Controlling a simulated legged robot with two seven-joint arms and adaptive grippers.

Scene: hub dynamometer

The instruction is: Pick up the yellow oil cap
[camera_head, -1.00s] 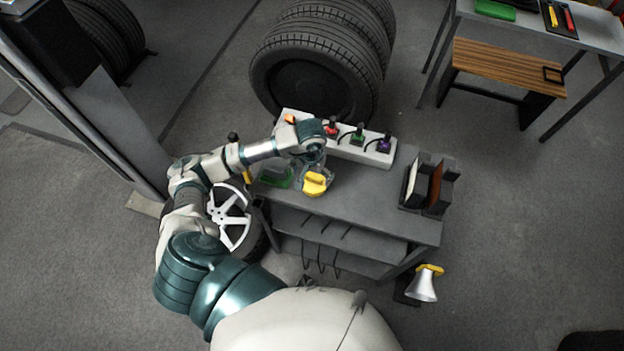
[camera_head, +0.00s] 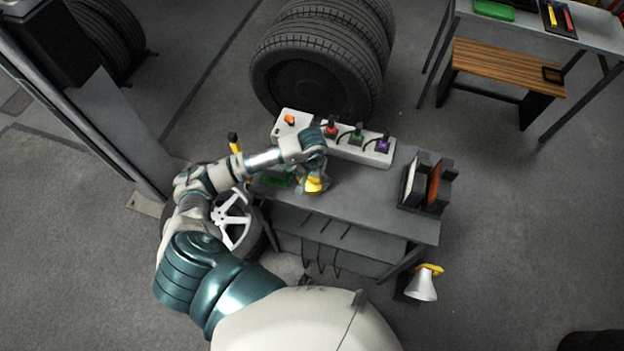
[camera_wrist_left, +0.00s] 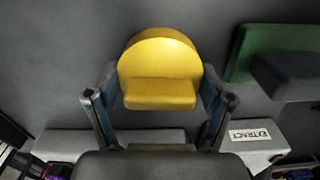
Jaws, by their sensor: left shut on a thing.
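The yellow oil cap (camera_head: 314,184) is on the grey bench top in the head view, partly hidden by my left gripper (camera_head: 313,176). In the left wrist view the cap (camera_wrist_left: 160,72) shows as a round yellow disc with a raised grip bar, between the two fingers of my left gripper (camera_wrist_left: 160,98). The fingers are shut on the cap from both sides. I cannot tell whether the cap is clear of the bench. My right gripper is not in view.
A green item (camera_head: 277,178) lies left of the cap, partly hidden by my arm. A white panel (camera_head: 375,155) with coloured plugs stands at the bench's back. A dark rack (camera_head: 427,187) is at the right. Bare bench top (camera_head: 365,190) lies between.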

